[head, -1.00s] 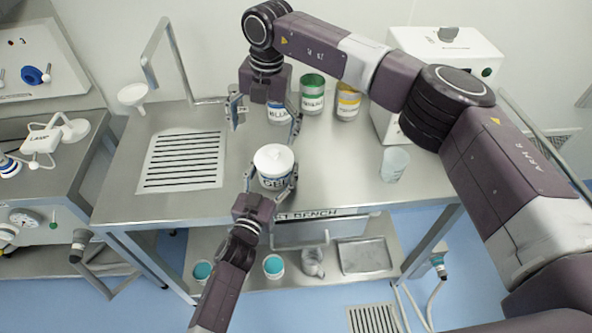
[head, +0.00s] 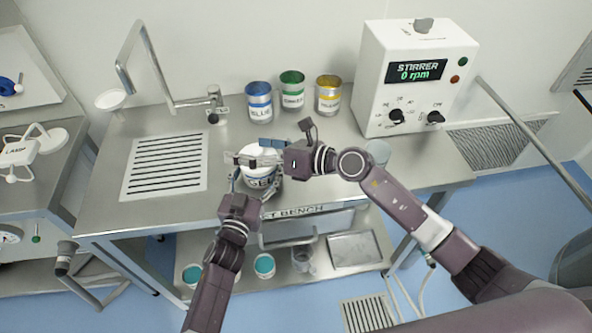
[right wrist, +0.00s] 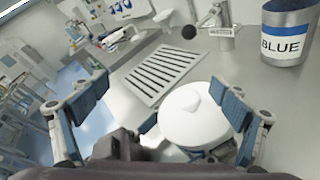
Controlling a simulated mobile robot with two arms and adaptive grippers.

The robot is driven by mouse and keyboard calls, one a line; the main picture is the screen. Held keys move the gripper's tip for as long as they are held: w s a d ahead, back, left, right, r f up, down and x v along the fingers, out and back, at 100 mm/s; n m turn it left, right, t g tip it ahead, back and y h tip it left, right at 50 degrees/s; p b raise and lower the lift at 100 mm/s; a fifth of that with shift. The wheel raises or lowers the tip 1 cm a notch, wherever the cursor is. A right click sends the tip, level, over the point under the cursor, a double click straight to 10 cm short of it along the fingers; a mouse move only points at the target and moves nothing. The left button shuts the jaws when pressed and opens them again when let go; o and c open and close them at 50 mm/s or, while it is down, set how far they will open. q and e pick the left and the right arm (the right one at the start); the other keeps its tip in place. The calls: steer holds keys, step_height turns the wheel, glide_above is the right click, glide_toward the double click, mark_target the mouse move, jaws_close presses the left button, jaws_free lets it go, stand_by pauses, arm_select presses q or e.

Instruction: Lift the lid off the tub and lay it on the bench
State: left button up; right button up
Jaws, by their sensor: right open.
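The white tub (head: 262,183) with the GEL label stands near the front edge of the steel bench (head: 330,190). Its round white lid (right wrist: 195,122) is on it, with a small knob on top. My left gripper (head: 257,180) comes from the front, with its fingers against both sides of the tub. My right gripper (head: 250,154) comes in from the right, over the top of the tub, and partly hides the lid in the head view. In the right wrist view its fingers are wide apart, with the lid in the gap, closer to the right finger.
Blue (head: 259,103), green (head: 292,92) and yellow (head: 328,97) labelled cans stand behind the tub. A stirrer unit (head: 412,75) is at the back right, with a pale cup (head: 379,151) in front of it. A slotted drain (head: 165,163) and bare bench lie left of the tub.

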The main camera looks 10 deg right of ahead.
mark_target(256, 151)
arm_select(q)
steer(key=shift+r, duration=0.15)
arm_select(e)
steer(key=s+d+f+n+t+h, duration=0.2)
steer(key=s+d+n+t, duration=0.1)
steer(key=s+d, duration=0.55)
steer(key=x, duration=0.4)
steer(key=w+d+x, duration=0.1)
steer(key=x, duration=0.7)
steer(key=shift+w+d+r, duration=0.1)
steer(key=shift+w+d, duration=0.15)
steer(key=shift+w, duration=0.15)
steer(key=c, duration=1.4)
steer(key=shift+r, duration=0.1)
steer(key=shift+r, duration=0.15)
steer(key=shift+r, duration=0.95)
